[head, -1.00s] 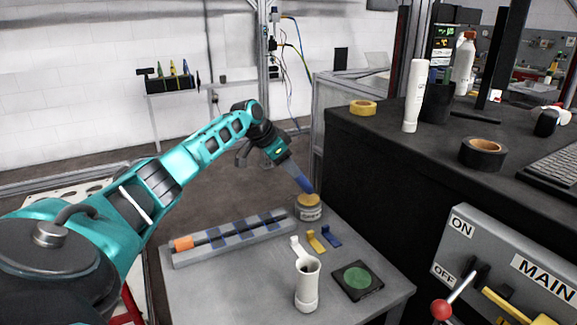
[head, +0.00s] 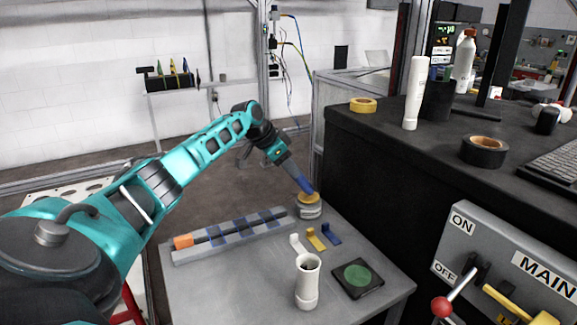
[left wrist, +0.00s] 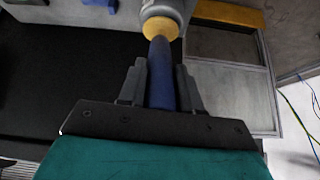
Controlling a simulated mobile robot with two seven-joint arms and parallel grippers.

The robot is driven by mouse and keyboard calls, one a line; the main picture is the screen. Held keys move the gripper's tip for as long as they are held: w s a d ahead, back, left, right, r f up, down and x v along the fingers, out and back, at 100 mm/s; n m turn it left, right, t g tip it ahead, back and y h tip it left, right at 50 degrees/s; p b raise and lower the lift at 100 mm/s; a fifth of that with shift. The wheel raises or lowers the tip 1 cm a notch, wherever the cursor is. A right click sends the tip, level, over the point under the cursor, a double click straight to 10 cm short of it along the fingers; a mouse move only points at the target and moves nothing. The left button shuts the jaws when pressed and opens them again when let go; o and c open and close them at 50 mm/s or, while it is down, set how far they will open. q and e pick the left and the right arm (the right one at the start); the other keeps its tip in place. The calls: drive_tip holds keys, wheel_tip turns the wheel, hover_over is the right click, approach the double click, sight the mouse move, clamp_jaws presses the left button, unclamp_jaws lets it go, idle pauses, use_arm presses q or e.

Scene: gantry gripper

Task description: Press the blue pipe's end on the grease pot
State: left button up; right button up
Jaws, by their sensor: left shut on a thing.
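The blue pipe (head: 305,184) is held in my left gripper (head: 291,168), which is shut on it. In the left wrist view the blue pipe (left wrist: 161,75) runs straight out between the fingers (left wrist: 161,85). The grease pot (head: 309,211) stands at the back of the small grey table, a grey pot with a yellow-orange top. The pipe's lower end meets the pot's top; it also shows in the left wrist view (left wrist: 160,28), where the end appears against it. How firmly it touches I cannot tell. My right gripper is not in view.
On the grey table (head: 225,290) are a long rack (head: 230,238), white, yellow and blue hooked pieces, a white cup (head: 307,282) and a black pad with a green disc (head: 357,278). A dark workbench (head: 385,160) rises close on the right. A lever panel (head: 500,262) is front right.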

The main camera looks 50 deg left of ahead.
use_arm(q)
drive_tip(key=shift+f, duration=0.65)
idle(0.8)
drive_tip(key=shift+f+p, duration=0.15)
drive_tip(key=shift+p, duration=0.15)
idle(2.3)
drive_tip(key=shift+r+p, duration=0.8)
drive_tip(key=shift+r, duration=2.8)
